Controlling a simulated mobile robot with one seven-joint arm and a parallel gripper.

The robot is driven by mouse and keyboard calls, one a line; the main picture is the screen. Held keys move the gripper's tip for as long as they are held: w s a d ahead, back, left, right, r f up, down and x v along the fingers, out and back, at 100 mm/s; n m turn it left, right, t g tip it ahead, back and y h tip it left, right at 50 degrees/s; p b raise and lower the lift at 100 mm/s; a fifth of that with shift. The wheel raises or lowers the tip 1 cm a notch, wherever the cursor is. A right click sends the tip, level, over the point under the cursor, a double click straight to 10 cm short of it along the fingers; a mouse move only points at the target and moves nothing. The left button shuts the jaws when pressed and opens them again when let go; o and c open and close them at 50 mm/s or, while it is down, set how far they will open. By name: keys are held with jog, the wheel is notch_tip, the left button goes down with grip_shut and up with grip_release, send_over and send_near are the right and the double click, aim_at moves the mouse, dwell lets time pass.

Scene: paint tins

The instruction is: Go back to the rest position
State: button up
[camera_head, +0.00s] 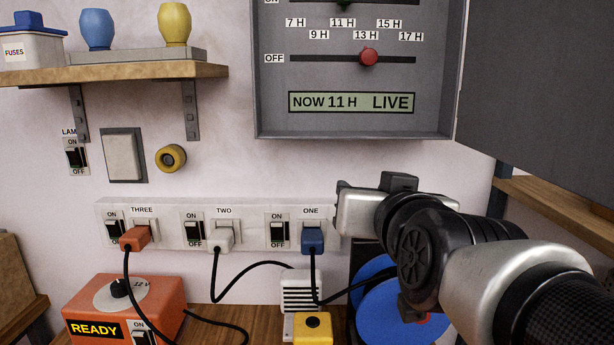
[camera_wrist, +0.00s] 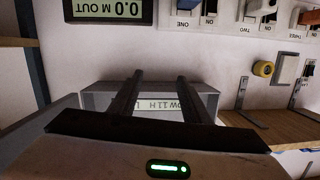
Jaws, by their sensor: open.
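My arm comes in from the right in the head view, and my gripper (camera_head: 345,205) is raised in front of the wall, just right of the socket strip (camera_head: 180,228). In the wrist view the two fingers of my gripper (camera_wrist: 160,76) stand apart with nothing between them. The gripper is open and empty. The wrist picture is upside down: the socket strip (camera_wrist: 245,22) shows at the top, and the grey timer box (camera_wrist: 205,103) lies beyond the fingers.
The timer box (camera_head: 270,122) hangs above my gripper, with its dark door (camera_head: 550,80) open to the right. Orange, white and blue plugs sit in the strip. An orange READY unit (camera_head: 165,295), a yellow box (camera_head: 312,328) and a blue disc (camera_head: 375,312) stand below. A shelf (camera_head: 150,72) is upper left.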

jog(key=s+d+f+g+h+p, duration=0.1)
jog(key=s+d+f+g, duration=0.3)
jog(key=s+f, duration=0.45)
jog(key=s+d+f+g, duration=0.1)
jog(key=s+f+g, duration=0.6)
jog(key=f, duration=0.2)
notch_tip(320, 180, up, 17)
jog(key=p, duration=1.7)
jog(key=shift+r+t, duration=0.2)
jog(key=shift+t, duration=0.1)
jog(key=shift+w, duration=0.1)
jog(key=c, duration=0.3)
